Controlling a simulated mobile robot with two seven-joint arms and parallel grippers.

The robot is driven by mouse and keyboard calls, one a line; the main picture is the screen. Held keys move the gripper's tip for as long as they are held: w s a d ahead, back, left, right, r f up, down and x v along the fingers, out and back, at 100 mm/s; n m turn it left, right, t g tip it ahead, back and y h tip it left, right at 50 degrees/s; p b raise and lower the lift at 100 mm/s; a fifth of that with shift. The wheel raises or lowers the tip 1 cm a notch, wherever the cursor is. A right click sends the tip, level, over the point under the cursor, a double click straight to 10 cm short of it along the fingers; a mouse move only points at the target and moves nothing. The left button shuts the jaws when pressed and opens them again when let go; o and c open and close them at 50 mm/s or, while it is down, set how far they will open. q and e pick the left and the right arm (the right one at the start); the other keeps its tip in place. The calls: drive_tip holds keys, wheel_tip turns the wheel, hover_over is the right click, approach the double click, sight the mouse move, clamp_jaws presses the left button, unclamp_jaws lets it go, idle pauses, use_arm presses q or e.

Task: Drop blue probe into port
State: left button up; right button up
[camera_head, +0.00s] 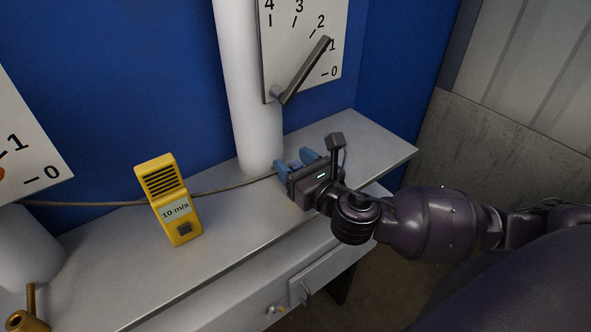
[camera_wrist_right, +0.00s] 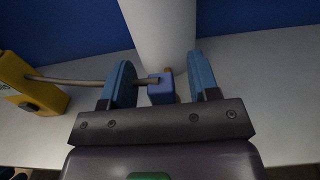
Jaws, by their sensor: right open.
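The blue probe (camera_wrist_right: 160,92) is a small block with a cable on its left side. In the right wrist view it is between my right gripper's two blue fingers, with a gap to the right finger; whether it touches the left finger is unclear. My right gripper (camera_head: 297,160), also in the right wrist view (camera_wrist_right: 161,65), is open over the grey bench by the white column's foot. In the head view the probe is mostly hidden by the gripper. I cannot identify a port for certain; a brass fitting (camera_head: 27,318) shows at lower left. My left gripper is not in view.
A yellow meter (camera_head: 168,199) reading "10 m/s" stands on the grey bench (camera_head: 240,215), cable running to the probe. A white column (camera_head: 250,90) rises behind the gripper, beside a dial panel with a lever (camera_head: 305,72). Another white column (camera_head: 22,250) stands left.

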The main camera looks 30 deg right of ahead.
drive_tip(key=shift+w+a, duration=0.1)
drive_tip(key=shift+w, duration=0.75)
drive_tip(key=c, duration=0.9)
drive_tip(key=shift+c, duration=0.6)
drive_tip(key=shift+r, duration=0.1)
